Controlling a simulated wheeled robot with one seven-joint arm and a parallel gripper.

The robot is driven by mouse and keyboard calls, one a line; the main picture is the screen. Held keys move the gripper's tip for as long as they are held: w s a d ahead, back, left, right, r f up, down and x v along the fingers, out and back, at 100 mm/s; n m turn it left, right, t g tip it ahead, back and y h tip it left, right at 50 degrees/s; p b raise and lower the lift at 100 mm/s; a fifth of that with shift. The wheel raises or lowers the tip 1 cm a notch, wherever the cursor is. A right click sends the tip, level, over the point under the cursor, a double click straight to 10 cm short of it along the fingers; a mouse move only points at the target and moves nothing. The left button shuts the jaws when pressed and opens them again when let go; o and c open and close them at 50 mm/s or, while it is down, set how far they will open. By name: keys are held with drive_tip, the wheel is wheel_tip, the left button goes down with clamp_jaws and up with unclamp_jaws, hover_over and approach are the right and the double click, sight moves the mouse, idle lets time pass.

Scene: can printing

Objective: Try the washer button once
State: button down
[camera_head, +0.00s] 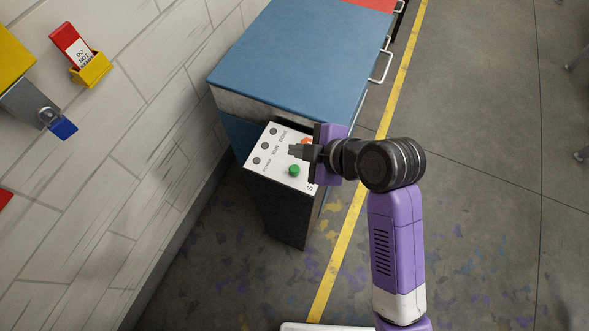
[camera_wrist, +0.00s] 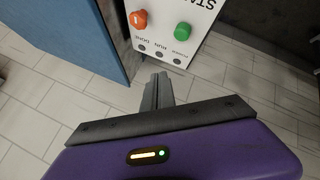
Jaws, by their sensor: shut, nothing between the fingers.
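A white control panel (camera_head: 276,176) tops a dark pedestal (camera_head: 280,212) beside a blue-topped cabinet. It carries a round green button (camera_head: 294,170) and an orange-red knob (camera_head: 306,140), partly hidden by my gripper. In the wrist view the green button (camera_wrist: 183,31) and orange knob (camera_wrist: 138,19) both show clearly. Three dark round lamps (camera_head: 265,146) are marked POWER, RUN and DONE. My gripper (camera_head: 293,152) is shut and empty, over the panel between lamps and knob in the head view. In the wrist view its fingertips (camera_wrist: 159,80) appear below the panel's lamp edge. I see no contact with the button.
The blue cabinet (camera_head: 290,55) stands directly behind the panel. A brick wall (camera_head: 110,150) runs along the left, with a yellow holder (camera_head: 91,69) and a blue-tipped grey fixture (camera_head: 40,108). A yellow floor line (camera_head: 349,222) passes at right; open floor lies beyond it.

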sight(292, 166)
drive_tip(key=shift+f+b, duration=1.95)
drive_tip(key=shift+f, duration=1)
drive_tip(key=shift+f, duration=0.1)
drive_tip(key=shift+f, duration=0.3)
drive_tip(key=shift+f+b, duration=0.7)
drive_tip(key=shift+f, duration=0.25)
idle(0.5)
drive_tip(key=shift+r, duration=0.1)
drive_tip(key=shift+r+p, duration=1.15)
drive_tip(key=shift+r, duration=0.1)
drive_tip(key=shift+r, duration=0.1)
drive_tip(key=shift+r+p, duration=2.2)
drive_tip(key=shift+r, duration=0.25)
